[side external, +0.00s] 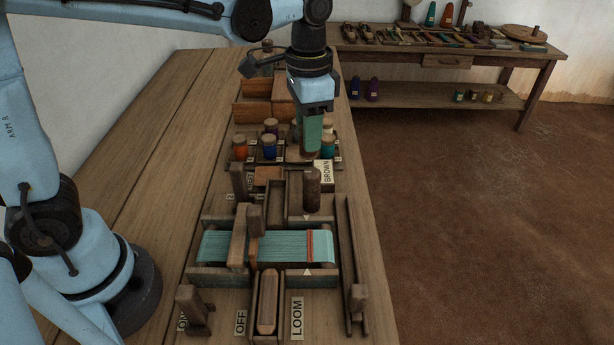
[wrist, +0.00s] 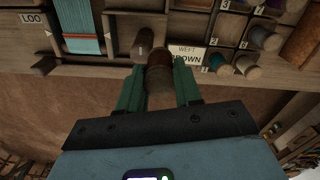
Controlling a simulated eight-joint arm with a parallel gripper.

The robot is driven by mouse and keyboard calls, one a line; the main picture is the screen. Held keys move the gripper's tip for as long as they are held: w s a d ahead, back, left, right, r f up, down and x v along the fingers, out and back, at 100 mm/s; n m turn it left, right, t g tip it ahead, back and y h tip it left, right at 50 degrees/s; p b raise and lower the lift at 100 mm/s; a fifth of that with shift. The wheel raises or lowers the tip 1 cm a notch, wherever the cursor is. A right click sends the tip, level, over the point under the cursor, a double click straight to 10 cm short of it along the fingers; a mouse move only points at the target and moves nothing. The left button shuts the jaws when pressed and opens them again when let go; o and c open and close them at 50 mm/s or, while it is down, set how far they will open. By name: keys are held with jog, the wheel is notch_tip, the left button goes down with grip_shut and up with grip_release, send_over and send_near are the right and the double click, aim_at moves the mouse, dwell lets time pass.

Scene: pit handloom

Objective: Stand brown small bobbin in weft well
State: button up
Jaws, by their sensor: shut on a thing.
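My gripper (side external: 312,140) has green fingers and is shut on a brown small bobbin (wrist: 159,78), which sits between the fingertips in the wrist view. In the side view the fingers hide most of the bobbin; my gripper points down above the near side of the bobbin rack. A white card reading "WEFT" and "BROWN" (wrist: 188,54) lies beside the held bobbin; it also shows in the side view (side external: 325,172). A dark wooden cylinder (side external: 312,185) stands near the card, toward the loom. I cannot clearly make out the weft well's opening.
The numbered rack holds several spools, including an orange one (side external: 240,147) and a blue one (side external: 269,147). The loom (side external: 220,245) with teal cloth stands in front. A shuttle (side external: 268,300) lies at the near end. The bench's right edge runs close by.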

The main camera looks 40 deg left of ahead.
jog(key=s, duration=0.7)
jog(key=w+a+f, duration=0.1)
jog(key=a+f, duration=0.1)
jog(key=a, duration=0.1)
jog(key=w+a+f, duration=0.2)
jog(key=a, duration=0.1)
jog(key=w+a+f, duration=0.2)
jog(key=a+f, duration=0.1)
jog(key=a, duration=0.1)
jog(key=shift+f, duration=2.1)
jog(key=shift+f, duration=0.15)
jog(key=o, duration=1)
